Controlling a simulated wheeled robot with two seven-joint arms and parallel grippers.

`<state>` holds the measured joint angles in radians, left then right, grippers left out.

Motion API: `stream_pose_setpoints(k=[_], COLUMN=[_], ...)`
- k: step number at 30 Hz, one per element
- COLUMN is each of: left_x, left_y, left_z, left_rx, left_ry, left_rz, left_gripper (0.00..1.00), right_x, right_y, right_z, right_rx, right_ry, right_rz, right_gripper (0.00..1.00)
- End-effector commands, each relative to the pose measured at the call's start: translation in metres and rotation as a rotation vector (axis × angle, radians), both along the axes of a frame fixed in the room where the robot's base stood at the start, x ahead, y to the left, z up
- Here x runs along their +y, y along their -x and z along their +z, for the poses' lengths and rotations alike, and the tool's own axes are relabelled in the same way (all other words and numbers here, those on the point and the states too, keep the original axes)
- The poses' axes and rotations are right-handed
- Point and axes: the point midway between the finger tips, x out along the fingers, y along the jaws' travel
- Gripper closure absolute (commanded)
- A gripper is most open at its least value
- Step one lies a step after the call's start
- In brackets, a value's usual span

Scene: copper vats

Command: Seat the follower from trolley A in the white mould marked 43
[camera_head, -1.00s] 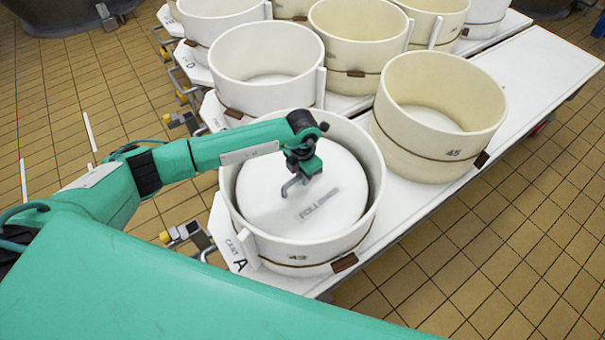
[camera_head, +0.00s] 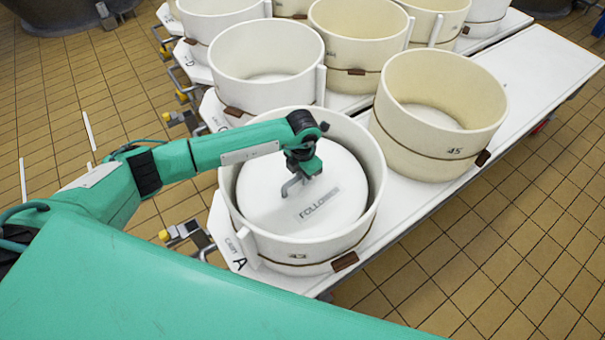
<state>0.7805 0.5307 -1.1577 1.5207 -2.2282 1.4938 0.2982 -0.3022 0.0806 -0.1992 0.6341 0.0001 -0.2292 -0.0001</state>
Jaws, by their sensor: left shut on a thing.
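The white mould marked 43 (camera_head: 300,258) stands at the near end of trolley A (camera_head: 222,232), whose end plate reads "CART A". The follower (camera_head: 275,208), a white disc lettered "FOLLOWER", lies inside the mould's rim, with a dark gap showing along its right side. Its depth in the mould is hard to judge. My left gripper (camera_head: 293,187) is over the disc and shut on its grey handle. The jaws partly hide the handle. My right gripper is not in view.
A cream mould marked 45 (camera_head: 440,115) stands behind and right on the same trolley. A white mould (camera_head: 266,65) and several others stand on neighbouring trolleys. The trolley top (camera_head: 535,70) is bare at the far right. Tiled floor (camera_head: 520,240) is open at the right.

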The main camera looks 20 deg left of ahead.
Motion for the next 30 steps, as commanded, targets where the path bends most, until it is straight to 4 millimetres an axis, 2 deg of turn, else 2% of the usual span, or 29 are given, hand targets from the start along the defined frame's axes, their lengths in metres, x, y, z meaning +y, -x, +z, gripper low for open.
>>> stream_pose_setpoints(k=[22, 23, 26, 27, 30], left_x=[-0.0008, -0.0006, -0.0006, -0.0005, -0.0004], left_y=[-0.0014, -0.0014, -0.0011, -0.001, -0.0007], left_z=[-0.0041, -0.0041, -0.0044, -0.0046, -0.0052], left_rx=[-0.003, -0.003, -0.003, -0.003, -0.002], left_ry=[0.002, 0.002, 0.002, 0.002, 0.001], left_rz=[0.0, 0.0, 0.0, 0.0, 0.0], left_gripper=[1.0, 0.82, 0.63, 0.59, 0.59], right_x=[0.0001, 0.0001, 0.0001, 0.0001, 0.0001], right_y=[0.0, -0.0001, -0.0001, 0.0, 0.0], right_z=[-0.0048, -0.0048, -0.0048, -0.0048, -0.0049], right_rx=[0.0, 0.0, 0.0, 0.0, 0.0], right_ry=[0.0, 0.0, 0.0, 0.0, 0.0], right_rz=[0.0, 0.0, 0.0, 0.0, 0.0], right_gripper=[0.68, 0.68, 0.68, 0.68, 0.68])
